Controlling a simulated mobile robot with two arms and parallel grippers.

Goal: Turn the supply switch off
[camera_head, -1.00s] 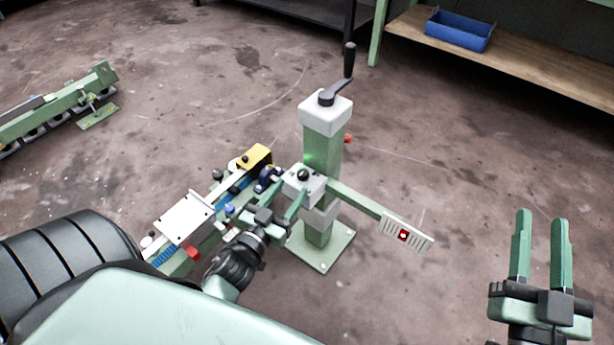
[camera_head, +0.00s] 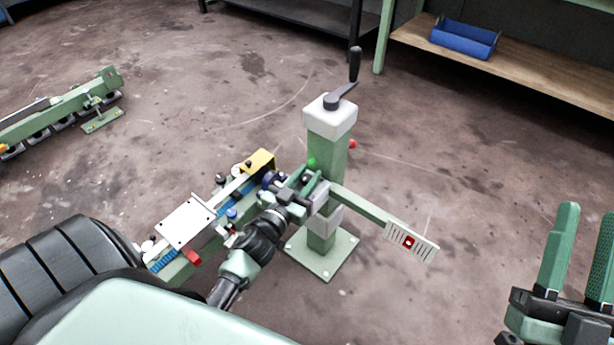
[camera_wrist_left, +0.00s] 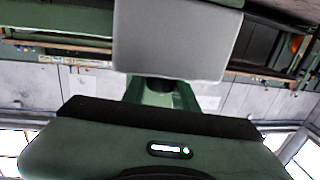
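The supply switch looks to be the dark knob (camera_head: 306,178) on the small grey box (camera_head: 320,201) at the side of the green post. My left gripper (camera_head: 309,184) is at this box, its fingers apart on either side of the knob. In the left wrist view the grey box (camera_wrist_left: 178,38) fills the top middle, and the dark knob (camera_wrist_left: 160,85) shows below it between the green fingers. I cannot tell whether the fingers touch the knob. A green light (camera_head: 311,162) glows on the post just above. My right gripper (camera_head: 580,250) is open and empty at the right edge.
The post (camera_head: 325,165) carries a black crank (camera_head: 346,85) on top, a red button (camera_head: 352,144), and an arm ending in a slotted plate (camera_head: 411,242). A green bench unit with a white plate (camera_head: 185,221) lies left of it. A blue bin (camera_head: 464,39) sits on the back shelf.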

